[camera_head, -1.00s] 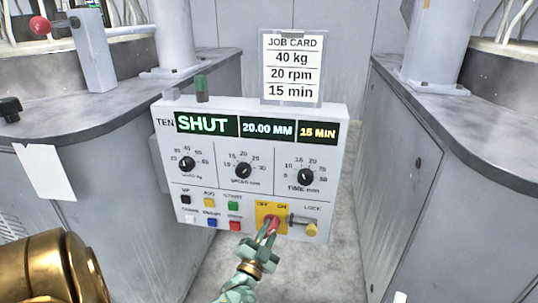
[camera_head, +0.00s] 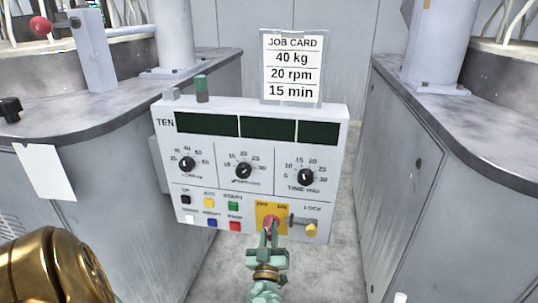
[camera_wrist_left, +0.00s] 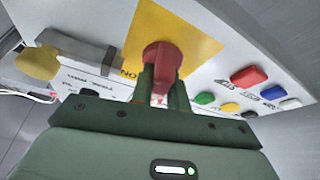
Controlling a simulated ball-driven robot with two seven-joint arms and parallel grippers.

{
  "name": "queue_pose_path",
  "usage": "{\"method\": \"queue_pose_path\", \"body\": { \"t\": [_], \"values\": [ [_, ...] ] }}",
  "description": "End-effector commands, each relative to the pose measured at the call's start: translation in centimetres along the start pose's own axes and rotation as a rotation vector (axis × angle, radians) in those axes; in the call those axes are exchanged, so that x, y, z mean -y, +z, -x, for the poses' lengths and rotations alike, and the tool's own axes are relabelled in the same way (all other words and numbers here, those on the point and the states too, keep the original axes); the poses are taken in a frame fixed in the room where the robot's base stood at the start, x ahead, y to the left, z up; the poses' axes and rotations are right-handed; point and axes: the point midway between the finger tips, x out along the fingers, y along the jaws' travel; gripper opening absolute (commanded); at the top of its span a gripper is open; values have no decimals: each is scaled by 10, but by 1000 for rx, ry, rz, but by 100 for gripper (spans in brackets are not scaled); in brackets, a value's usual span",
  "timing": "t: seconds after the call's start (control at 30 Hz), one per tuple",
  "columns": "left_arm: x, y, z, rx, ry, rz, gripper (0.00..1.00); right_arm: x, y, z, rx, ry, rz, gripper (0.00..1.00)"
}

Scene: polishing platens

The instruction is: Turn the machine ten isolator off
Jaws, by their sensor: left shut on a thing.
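The machine ten control box (camera_head: 215,180) stands between two grey machine bases, with "TEN" at its upper left. Its display strip (camera_head: 270,131) is dark. The isolator is a red handle (camera_head: 271,222) on a yellow plate (camera_head: 263,208) marked OFF and ON, at the lower right of the panel. My left gripper (camera_head: 271,236) is shut on the red handle. The left wrist view shows the red handle (camera_wrist_left: 162,58) between the two green fingers (camera_wrist_left: 163,90) in front of the yellow plate (camera_wrist_left: 190,30). The right gripper is not in view.
A grey lock bar with a yellow knob (camera_head: 311,230) sits just right of the isolator. Coloured push buttons (camera_head: 233,206) lie to its left, with several dials above. A job card (camera_head: 291,70) stands on the box.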

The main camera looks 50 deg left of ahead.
Motion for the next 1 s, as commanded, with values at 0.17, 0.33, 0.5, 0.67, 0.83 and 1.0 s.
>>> {"method": "queue_pose_path", "body": {
  "t": [0.17, 0.33, 0.5, 0.67, 0.83, 1.0],
  "values": [
    [-2, 1, 2, 7, -63, 150, 0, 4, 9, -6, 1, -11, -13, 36],
    [-2, 1, 2, 6, -116, 277, 0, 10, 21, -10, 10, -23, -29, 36],
    [-2, 1, 2, 7, -157, 376, 0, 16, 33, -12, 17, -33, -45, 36],
    [-2, 2, 3, 8, -184, 439, 0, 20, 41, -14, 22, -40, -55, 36],
    [-1, 2, 3, 9, -201, 477, 0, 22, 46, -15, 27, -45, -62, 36],
    [-1, 3, 3, 9, -207, 492, 0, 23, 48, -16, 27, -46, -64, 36]
  ]
}}
